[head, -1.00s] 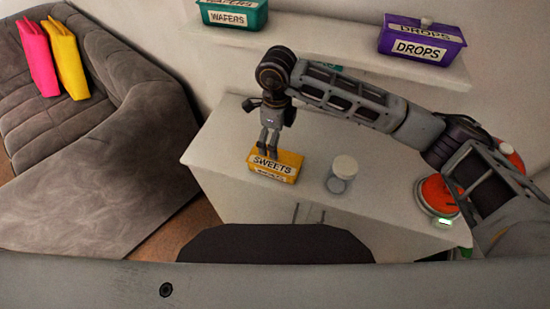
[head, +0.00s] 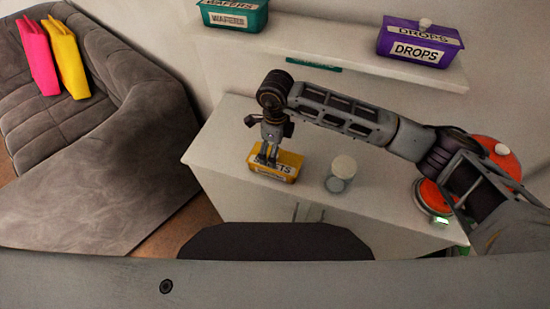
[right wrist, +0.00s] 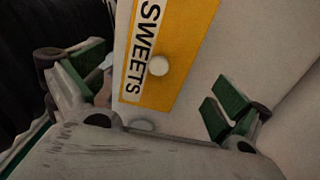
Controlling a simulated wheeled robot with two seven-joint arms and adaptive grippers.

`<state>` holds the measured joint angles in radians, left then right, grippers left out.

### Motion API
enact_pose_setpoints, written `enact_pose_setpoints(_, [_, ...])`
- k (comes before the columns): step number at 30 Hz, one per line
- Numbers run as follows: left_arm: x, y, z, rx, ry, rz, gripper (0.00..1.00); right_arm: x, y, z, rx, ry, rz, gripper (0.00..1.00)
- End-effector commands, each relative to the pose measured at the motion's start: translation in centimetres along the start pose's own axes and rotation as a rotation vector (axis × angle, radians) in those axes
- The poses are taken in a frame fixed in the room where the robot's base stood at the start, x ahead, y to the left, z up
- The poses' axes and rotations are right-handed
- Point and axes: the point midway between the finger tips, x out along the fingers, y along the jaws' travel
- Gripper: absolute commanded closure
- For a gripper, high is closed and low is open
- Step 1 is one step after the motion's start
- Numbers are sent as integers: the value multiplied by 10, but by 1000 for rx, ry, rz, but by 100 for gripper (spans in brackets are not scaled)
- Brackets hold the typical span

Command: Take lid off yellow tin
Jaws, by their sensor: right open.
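The yellow tin (head: 289,174) labelled SWEETS stands on the white cabinet top, with its lid on. The yellow lid (right wrist: 187,53) shows in the right wrist view with a pale round knob (right wrist: 158,65) on it. My right gripper (head: 267,161) points down over the tin and hides part of the label. In the right wrist view its two green-padded fingers (right wrist: 160,84) are spread apart, with the knob between them and nothing held. I cannot tell whether the fingers touch the lid. My left gripper is not in view.
A glass jar with a pale lid (head: 343,167) stands just right of the tin. A red device (head: 434,196) is farther right. The shelf (head: 345,55) above holds a teal WAFERS box (head: 235,17) and a purple DROPS box (head: 420,43). The cabinet top (head: 225,135) is clear at left.

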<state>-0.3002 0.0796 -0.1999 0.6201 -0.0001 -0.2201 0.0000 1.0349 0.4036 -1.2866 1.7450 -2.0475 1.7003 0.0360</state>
Motion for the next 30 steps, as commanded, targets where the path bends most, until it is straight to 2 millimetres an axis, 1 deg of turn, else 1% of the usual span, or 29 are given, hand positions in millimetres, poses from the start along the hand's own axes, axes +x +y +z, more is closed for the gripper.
enact_pose_setpoints(1, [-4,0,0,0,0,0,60,4,2,0,0,1,4,0])
enact_pose_setpoints(5, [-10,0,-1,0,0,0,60,16,3,1,-1,2,4,0])
enact_pose_setpoints(9, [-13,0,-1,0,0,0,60,31,2,1,0,2,2,0])
enact_pose_setpoints(12, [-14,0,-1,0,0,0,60,37,2,1,0,0,3,0])
enact_pose_setpoints(27, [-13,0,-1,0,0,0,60,39,2,1,-1,0,1,0])
enact_pose_setpoints(30, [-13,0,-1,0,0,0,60,39,2,1,0,0,1,13])
